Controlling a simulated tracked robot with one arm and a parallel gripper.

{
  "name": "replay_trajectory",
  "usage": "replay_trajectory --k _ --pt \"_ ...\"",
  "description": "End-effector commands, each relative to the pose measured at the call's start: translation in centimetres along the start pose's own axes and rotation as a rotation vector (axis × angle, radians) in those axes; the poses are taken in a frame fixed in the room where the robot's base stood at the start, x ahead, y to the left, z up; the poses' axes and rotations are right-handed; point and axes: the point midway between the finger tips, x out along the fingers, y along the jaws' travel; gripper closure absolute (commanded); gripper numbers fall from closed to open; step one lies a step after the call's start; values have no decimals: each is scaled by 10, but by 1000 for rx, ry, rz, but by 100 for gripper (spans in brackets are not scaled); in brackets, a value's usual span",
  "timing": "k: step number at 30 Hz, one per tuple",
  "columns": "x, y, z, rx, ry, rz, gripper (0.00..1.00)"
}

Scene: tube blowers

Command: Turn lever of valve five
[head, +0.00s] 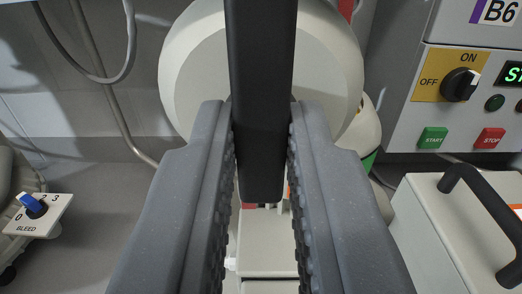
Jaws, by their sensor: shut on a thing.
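A black lever (263,90) hangs straight down from the top edge of the head view and ends just below the picture's middle. My gripper (262,130) has its two grey ridged fingers on either side of the lever's lower part and is shut on it. Behind the lever is a large round cream-white body (190,60). The lever's upper end and pivot are out of the picture, and no number five is visible.
At the right stands a grey control box (405,110) labelled B6, with an OFF/ON knob (461,84) and START and STOP buttons. A white case (425,215) with a black handle sits below. At the left is a BLEED selector (35,207). Grey hoses (108,85) run along the wall.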

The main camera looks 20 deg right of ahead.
Motion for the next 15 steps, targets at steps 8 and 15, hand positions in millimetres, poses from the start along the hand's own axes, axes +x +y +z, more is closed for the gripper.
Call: replay_trajectory --k 8,15 --pt "0 -2 0 1 0 -5 100" --pt "0 -1 0 1 0 -2 64"
